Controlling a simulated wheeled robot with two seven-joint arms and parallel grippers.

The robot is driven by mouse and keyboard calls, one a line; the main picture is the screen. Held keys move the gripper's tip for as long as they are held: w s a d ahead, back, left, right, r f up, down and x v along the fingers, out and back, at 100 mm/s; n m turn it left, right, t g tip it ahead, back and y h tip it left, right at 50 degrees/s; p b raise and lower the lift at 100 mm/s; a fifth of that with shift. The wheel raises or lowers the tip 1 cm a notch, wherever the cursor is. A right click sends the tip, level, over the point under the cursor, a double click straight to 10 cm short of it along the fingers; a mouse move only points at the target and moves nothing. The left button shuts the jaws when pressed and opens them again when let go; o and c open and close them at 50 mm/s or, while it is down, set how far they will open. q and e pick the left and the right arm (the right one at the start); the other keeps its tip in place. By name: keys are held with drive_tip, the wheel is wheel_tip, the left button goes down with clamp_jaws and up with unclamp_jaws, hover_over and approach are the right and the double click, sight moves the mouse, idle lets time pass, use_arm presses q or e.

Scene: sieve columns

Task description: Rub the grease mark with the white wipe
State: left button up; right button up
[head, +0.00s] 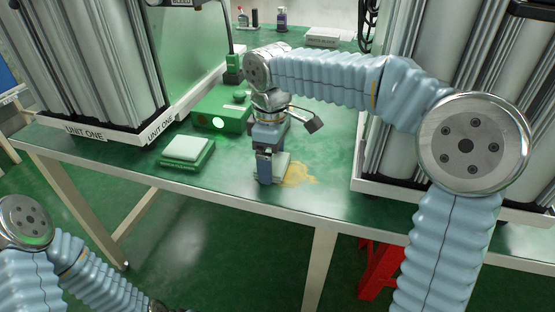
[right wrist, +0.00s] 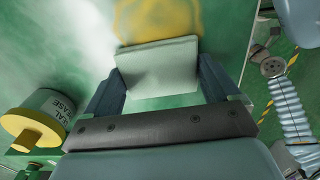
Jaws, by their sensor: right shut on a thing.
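The grease mark (head: 298,174) is a yellow-brown smear on the green bench top near its front edge; it also shows at the top of the right wrist view (right wrist: 165,18). My right gripper (head: 268,178) points down beside the left side of the mark. It is shut on the white wipe (right wrist: 158,68), a pale folded pad between its two fingers. In the right wrist view the wipe's far edge borders or overlaps the mark; I cannot tell whether it presses on the bench. My left arm shows at lower left, but its gripper is out of view.
A stack of pale wipes on a green holder (head: 187,151) sits left of my right gripper. A green box (head: 221,116) stands behind. A seal grease can (right wrist: 45,118) shows in the right wrist view. Sieve column units (head: 84,60) flank the bench on both sides.

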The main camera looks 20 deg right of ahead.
drive_tip(key=shift+w+f, duration=0.25)
drive_tip(key=shift+w, duration=0.05)
drive_tip(key=shift+w+r, duration=0.15)
drive_tip(key=shift+r, duration=0.1)
wheel_tip(320, 180, up, 5)
drive_tip(key=shift+w+f, duration=0.1)
drive_tip(key=shift+w, duration=0.05)
drive_tip(key=shift+r, duration=0.45)
drive_tip(key=shift+r, duration=1.45)
